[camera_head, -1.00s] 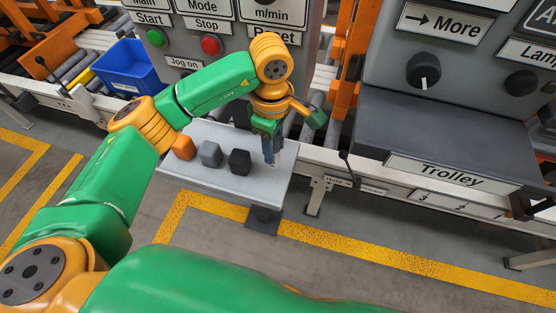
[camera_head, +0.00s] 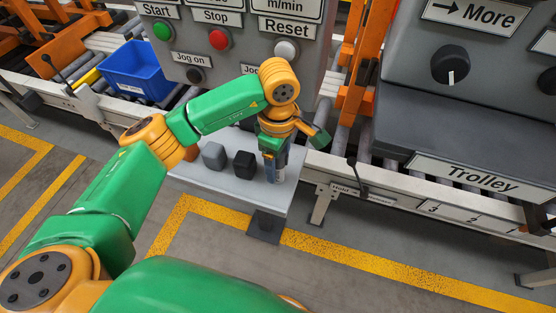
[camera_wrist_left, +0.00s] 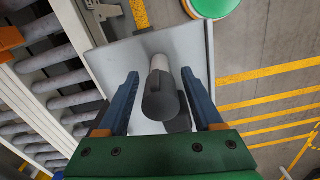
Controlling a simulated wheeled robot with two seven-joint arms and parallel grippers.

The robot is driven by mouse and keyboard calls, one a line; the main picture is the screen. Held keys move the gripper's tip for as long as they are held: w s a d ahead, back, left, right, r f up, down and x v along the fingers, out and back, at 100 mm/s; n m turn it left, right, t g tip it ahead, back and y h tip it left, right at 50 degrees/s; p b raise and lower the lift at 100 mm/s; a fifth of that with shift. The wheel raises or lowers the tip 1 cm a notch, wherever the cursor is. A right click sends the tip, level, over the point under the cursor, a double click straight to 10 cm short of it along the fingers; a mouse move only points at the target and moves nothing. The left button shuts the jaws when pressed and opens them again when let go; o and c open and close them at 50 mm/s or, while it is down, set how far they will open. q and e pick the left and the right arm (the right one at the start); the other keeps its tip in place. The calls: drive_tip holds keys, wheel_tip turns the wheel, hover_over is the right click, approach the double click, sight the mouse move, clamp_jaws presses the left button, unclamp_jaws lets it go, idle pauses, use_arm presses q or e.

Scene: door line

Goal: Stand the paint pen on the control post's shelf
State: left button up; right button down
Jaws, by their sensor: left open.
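The paint pen shows in the left wrist view as a dark grey cap (camera_wrist_left: 160,98) on a pale barrel (camera_wrist_left: 160,63). It appears to stand upright on the control post's pale grey shelf (camera_head: 215,180), which also shows in the left wrist view (camera_wrist_left: 110,62). My left gripper (camera_head: 276,172) points down over the shelf's right part. Its two blue fingers are open in the left wrist view (camera_wrist_left: 164,92), one on each side of the pen, with gaps between. In the head view the fingers mostly hide the pen. My right gripper is not in view.
A grey block (camera_head: 213,155) and a black block (camera_head: 245,164) stand on the shelf left of my gripper. The control post panel (camera_head: 235,60) rises behind. A blue bin (camera_head: 138,72) sits at left, and the trolley console (camera_head: 440,135) at right.

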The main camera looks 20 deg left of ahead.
use_arm(q)
drive_tip(key=shift+r, duration=0.15)
wheel_tip(320, 180, up, 4)
drive_tip(key=shift+w+r+b, duration=0.1)
drive_tip(key=shift+r+b, duration=0.05)
drive_tip(key=shift+b, duration=0.55)
wheel_tip(320, 180, up, 7)
drive_tip(key=shift+p, duration=0.3)
drive_tip(key=shift+r, duration=0.4)
